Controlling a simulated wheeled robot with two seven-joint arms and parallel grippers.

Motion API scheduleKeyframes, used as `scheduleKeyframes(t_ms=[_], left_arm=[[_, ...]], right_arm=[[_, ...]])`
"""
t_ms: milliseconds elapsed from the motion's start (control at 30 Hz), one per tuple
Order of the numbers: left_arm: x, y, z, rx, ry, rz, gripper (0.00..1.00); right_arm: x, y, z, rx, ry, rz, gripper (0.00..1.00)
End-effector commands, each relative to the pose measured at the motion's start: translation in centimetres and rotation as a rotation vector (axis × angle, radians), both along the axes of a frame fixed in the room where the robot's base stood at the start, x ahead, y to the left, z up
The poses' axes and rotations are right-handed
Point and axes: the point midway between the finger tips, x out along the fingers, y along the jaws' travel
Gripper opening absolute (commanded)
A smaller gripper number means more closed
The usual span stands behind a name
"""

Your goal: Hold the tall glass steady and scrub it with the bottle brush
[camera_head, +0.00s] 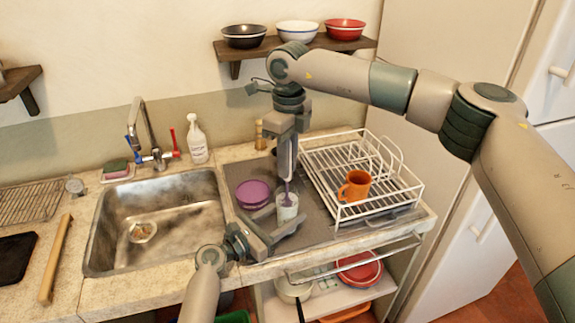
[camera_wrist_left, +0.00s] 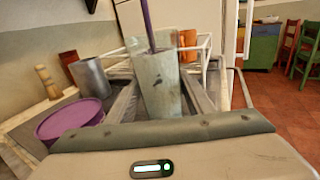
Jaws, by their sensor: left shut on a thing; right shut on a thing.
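The tall glass (camera_head: 287,208) stands upright on the grey mat (camera_head: 318,222) between the purple bowl and the dish rack. My left gripper (camera_head: 285,222) is shut on the glass from the front, low down. The glass also shows in the left wrist view (camera_wrist_left: 160,88), between the fingers. The bottle brush (camera_head: 288,190) has a purple handle, and its lower end is inside the glass. In the left wrist view the brush handle (camera_wrist_left: 148,25) rises from the glass mouth. My right gripper (camera_head: 287,172) points down above the glass, shut on the brush. The brush head is hard to make out.
A white wire dish rack (camera_head: 335,183) with an orange mug (camera_head: 355,187) stands right of the glass. A purple bowl (camera_head: 253,193) sits left, beside the sink (camera_head: 115,240). A metal cup (camera_wrist_left: 92,78) shows in the left wrist view. A shelf (camera_head: 262,48) with bowls hangs above.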

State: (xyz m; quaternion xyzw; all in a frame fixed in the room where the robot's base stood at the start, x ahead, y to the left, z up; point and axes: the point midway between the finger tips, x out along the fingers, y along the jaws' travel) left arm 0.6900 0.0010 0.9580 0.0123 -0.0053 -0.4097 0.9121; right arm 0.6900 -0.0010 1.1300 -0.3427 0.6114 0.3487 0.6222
Motion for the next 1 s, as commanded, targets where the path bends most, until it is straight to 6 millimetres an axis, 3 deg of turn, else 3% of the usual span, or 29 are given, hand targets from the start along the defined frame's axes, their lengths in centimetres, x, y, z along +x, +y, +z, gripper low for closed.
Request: scheduleKeyframes(t_ms=[1000], left_arm=[[0.0, 0.0, 0.0, 0.0, 0.0, 0.0, 0.17]], right_arm=[[0.0, 0.0, 5.1, 0.0, -0.001, 0.001, 0.0]])
